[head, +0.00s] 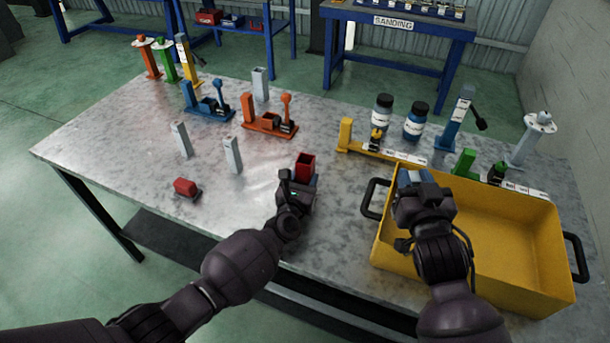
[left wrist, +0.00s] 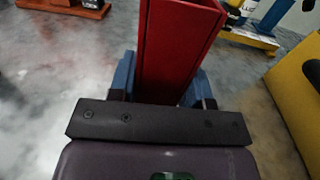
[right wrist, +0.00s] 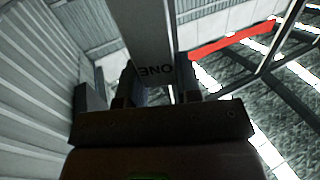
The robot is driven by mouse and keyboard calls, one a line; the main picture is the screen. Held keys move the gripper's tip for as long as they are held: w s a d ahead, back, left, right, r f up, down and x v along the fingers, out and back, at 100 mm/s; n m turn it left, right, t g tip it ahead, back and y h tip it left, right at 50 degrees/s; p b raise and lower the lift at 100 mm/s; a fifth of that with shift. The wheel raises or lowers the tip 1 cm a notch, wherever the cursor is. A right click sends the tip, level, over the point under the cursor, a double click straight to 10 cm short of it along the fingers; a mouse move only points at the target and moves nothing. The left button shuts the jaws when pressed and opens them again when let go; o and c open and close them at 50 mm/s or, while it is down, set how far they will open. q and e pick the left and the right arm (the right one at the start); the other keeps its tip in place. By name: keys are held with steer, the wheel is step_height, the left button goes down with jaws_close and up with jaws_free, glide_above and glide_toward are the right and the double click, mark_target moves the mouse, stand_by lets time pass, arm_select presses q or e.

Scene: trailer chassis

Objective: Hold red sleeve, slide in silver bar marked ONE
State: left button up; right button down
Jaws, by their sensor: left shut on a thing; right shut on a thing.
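The red sleeve (head: 305,164) stands upright with its open end up near the table's front middle. My left gripper (head: 301,182) is shut around it. The left wrist view shows the sleeve (left wrist: 178,45) between the fingers (left wrist: 160,88). My right gripper (head: 416,178) is over the left end of the yellow bin, to the right of the sleeve and apart from it. In the right wrist view it (right wrist: 160,92) is shut on the silver bar (right wrist: 146,40). The lettering ONE shows upside down near the fingers.
The yellow bin (head: 553,235) with black handles fills the front right. Two pale bars (head: 181,139) (head: 233,155) stand left of the sleeve, with a red block (head: 186,188) in front. Orange (head: 268,128) and blue (head: 207,113) clamps stand behind. Two bottles (head: 382,108) (head: 416,121) stand at the back right.

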steer(key=w+a+r+n+g+y, duration=0.1)
steer(key=w+a+r+n+y, duration=0.15)
steer(key=w+a+r, duration=0.5)
steer(key=w+a+r+n+y, duration=0.2)
steer(key=w+a+r+y, duration=0.25)
steer(key=a+r, duration=0.55)
steer(key=w+a+f, duration=0.1)
steer(key=f, duration=0.5)
steer(key=w+a+f+g+y, duration=0.1)
steer(key=w+f, duration=0.1)
steer(key=f, duration=0.5)
steer(key=shift+w+a+n, duration=0.25)
steer(key=shift+a+n, duration=0.05)
steer(key=shift+n, duration=0.15)
steer(key=shift+f, duration=0.55)
steer(key=c, duration=0.8)
jaws_free()
